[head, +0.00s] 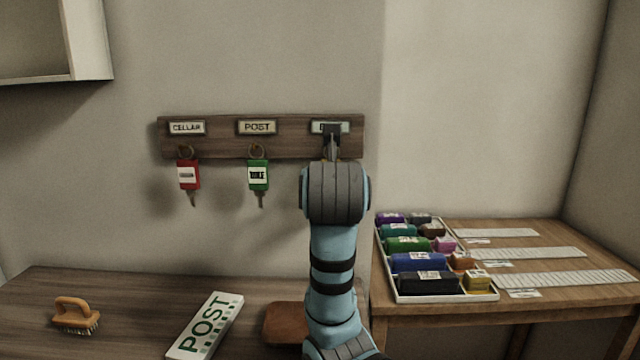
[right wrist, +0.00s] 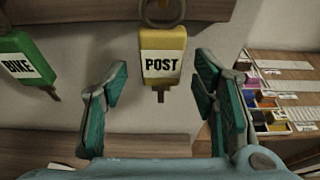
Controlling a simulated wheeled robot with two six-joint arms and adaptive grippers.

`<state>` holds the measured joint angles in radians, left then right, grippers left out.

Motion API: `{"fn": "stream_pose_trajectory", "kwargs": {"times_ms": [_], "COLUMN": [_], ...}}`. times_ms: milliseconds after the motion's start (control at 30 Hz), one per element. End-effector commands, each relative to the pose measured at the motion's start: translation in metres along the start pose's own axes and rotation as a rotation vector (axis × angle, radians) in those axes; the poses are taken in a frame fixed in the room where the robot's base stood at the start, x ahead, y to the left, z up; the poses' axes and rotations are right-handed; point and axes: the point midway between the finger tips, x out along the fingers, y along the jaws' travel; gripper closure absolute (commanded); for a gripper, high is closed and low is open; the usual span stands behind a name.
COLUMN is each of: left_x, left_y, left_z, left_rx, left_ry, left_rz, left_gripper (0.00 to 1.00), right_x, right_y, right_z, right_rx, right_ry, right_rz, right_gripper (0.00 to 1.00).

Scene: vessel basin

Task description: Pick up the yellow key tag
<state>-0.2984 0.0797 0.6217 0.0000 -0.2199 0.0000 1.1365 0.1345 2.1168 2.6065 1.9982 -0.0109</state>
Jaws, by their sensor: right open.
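The yellow key tag (right wrist: 163,45) hangs from a ring in the right wrist view, with a white label reading POST and a key tip below it. My right gripper (right wrist: 160,88) is open, its two teal-padded fingers apart on either side of and a little below the tag, not touching it. In the head view my right arm reaches up to the right end of the wooden key rack (head: 220,140) and hides the yellow tag; the gripper (head: 332,140) shows only in part. My left gripper is not in view.
A red key tag (head: 188,175) and a green key tag (head: 258,175) hang left on the rack. Below are a brush (head: 75,314), a POST sign (head: 206,325) and a brown pad (head: 285,322). A white tray (head: 394,272) of coloured items stands on the right table.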

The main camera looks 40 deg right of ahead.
Motion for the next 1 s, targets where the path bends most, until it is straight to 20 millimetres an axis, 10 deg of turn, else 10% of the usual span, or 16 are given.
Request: {"fn": "stream_pose_trajectory", "kwargs": {"times_ms": [200, 500, 1000], "left_x": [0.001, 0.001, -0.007], "left_y": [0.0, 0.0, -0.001], "left_z": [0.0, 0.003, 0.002], "left_rx": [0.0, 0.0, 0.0], "left_ry": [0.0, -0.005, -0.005], "left_rz": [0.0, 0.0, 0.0], "left_gripper": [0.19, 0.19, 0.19], "right_x": [0.002, 0.002, 0.0], "right_y": [-0.004, -0.002, 0.003], "right_z": [0.0, 0.0, 0.008], "right_rx": [0.002, 0.001, -0.002], "right_ry": [0.0, 0.001, 0.002], "right_rz": [-0.004, -0.001, 0.006], "right_gripper": [0.47, 0.93, 0.94]}}
